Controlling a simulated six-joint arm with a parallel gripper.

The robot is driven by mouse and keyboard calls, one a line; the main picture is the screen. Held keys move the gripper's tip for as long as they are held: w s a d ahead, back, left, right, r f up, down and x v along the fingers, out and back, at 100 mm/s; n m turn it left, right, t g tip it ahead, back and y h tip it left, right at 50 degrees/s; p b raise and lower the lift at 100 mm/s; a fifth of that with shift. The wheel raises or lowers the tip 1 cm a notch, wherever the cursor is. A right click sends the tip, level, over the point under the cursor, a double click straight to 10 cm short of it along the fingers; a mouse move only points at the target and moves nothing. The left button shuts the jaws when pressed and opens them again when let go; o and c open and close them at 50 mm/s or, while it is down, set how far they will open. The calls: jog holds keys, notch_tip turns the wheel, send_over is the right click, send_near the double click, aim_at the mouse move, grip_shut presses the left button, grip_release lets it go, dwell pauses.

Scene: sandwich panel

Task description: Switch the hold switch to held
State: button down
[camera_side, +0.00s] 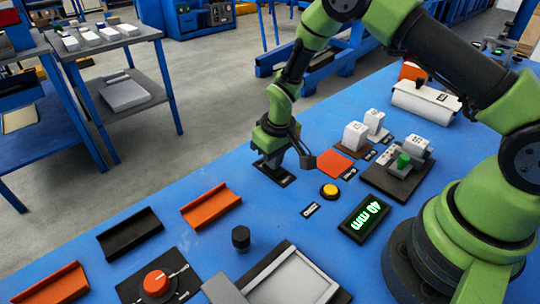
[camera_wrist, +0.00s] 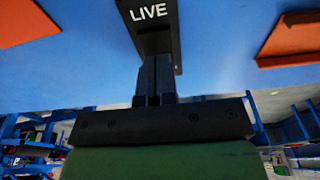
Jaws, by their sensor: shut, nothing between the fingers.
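A black plate with the white word LIVE (camera_wrist: 150,14) lies in front of my gripper in the wrist view; I take it to be the hold switch's plate. In the side view the same small black plate (camera_side: 288,180) shows partly beneath my gripper (camera_side: 274,164). My gripper points down with its fingers (camera_wrist: 155,76) shut and nothing between them. The fingertips are over or at the plate; whether they touch it cannot be told. The switch's lever and any HELD marking are hidden by the fingers and the gripper body.
To the right are an orange pad (camera_side: 334,165), white blocks (camera_side: 355,135) and a yellow button (camera_side: 329,190). A display (camera_side: 365,218) reads 40 mm. Blue bench between is clear.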

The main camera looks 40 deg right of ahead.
aim_at(280, 172)
jog(key=shift+r, duration=0.1)
dwell(0.3)
notch_tip(280, 172, up, 14)
jog(key=s, duration=0.2)
dwell(0.5)
jog(key=shift+w+f, duration=0.2)
jog(key=shift+w, duration=0.4)
jog(key=shift+f, duration=0.1)
jog(key=f, duration=0.4)
jog(key=w+f, duration=0.1)
jog(key=f, duration=0.4)
jog(key=w+f, duration=0.1)
jog(key=f, duration=0.3)
jog(key=shift+f, duration=0.35)
